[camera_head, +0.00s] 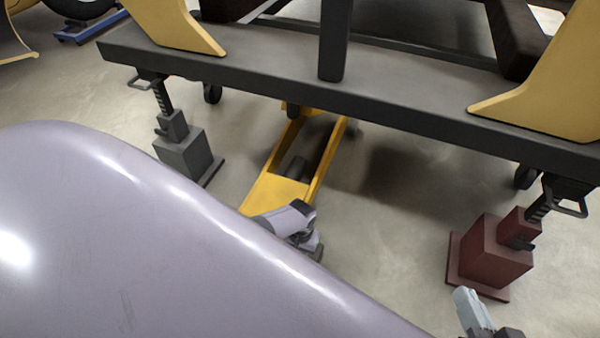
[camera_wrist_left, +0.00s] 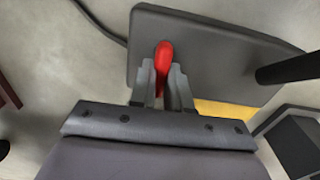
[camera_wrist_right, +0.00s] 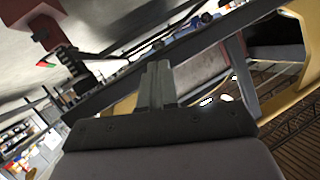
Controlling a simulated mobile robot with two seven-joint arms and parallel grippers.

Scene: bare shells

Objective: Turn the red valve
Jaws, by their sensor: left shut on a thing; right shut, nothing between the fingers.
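The red valve (camera_wrist_left: 164,54) is a small rounded red handle against a dark grey flat plate (camera_wrist_left: 208,52) in the left wrist view. My left gripper (camera_wrist_left: 163,76) has its two grey fingers around the handle's near part and is shut on it. The handle's far end sticks out beyond the fingertips. The valve is not visible in the head view. My right gripper (camera_wrist_right: 157,70) is shut and empty, in front of a dark beam, well away from the valve.
A dark beam frame (camera_head: 300,95) stands on a grey jack (camera_head: 186,152) and a dark red jack (camera_head: 494,255). A yellow wheeled jack (camera_head: 277,188) lies on the concrete floor under it. Open floor shows between the jacks. A dark cable (camera_wrist_left: 98,22) runs beside the plate.

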